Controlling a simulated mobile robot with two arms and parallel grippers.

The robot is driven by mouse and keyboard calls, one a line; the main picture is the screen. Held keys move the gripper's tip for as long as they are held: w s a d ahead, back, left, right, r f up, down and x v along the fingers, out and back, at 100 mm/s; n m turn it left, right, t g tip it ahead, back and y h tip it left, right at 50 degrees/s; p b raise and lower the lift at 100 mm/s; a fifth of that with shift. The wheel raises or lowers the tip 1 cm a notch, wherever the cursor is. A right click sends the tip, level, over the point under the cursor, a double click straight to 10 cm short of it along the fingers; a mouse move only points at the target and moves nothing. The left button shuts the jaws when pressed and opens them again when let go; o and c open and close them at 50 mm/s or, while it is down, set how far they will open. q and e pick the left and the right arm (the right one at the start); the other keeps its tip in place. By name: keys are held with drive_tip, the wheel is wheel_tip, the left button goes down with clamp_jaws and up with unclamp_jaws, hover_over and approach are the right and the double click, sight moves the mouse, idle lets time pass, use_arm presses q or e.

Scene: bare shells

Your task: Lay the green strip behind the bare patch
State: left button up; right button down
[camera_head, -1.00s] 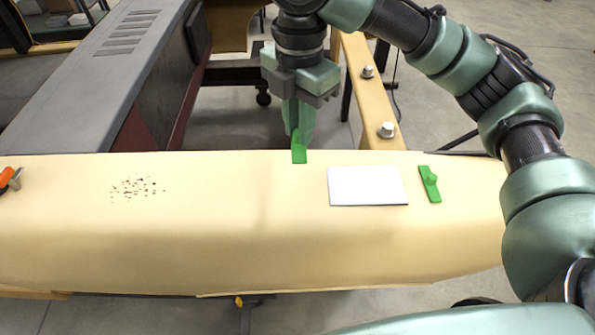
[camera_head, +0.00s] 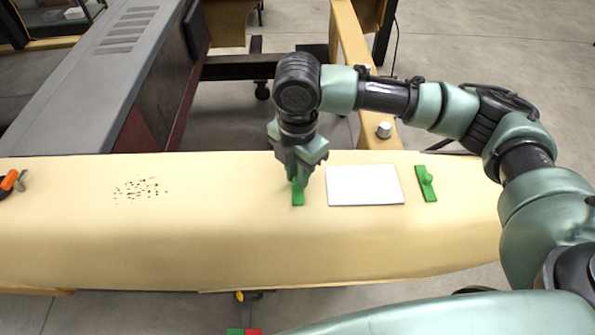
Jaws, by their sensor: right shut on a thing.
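My right gripper (camera_head: 298,178) points down over the cream shell (camera_head: 230,235), shut on a green strip (camera_head: 298,198). The strip's lower end shows below the fingers, just left of a white rectangular patch (camera_head: 365,185) on the shell; its upper part is hidden by the gripper. I cannot tell whether the strip touches the shell. A second green strip (camera_head: 427,185) with a round knob lies on the shell just right of the white patch. A dark speckled area (camera_head: 141,189) is on the shell's left part. My left gripper is not in view.
An orange-handled tool (camera_head: 9,181) lies at the shell's left end. Behind it stand a grey panel (camera_head: 110,75) and a wooden beam with metal knobs (camera_head: 384,130). A green and red item (camera_head: 244,331) is partly visible at the bottom edge. The shell between speckles and gripper is clear.

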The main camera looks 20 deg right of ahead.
drive_tip(key=c, duration=1.3)
unclamp_jaws()
drive_tip(key=shift+f, duration=0.1)
wheel_tip(320, 180, up, 12)
drive_tip(key=b, duration=0.3)
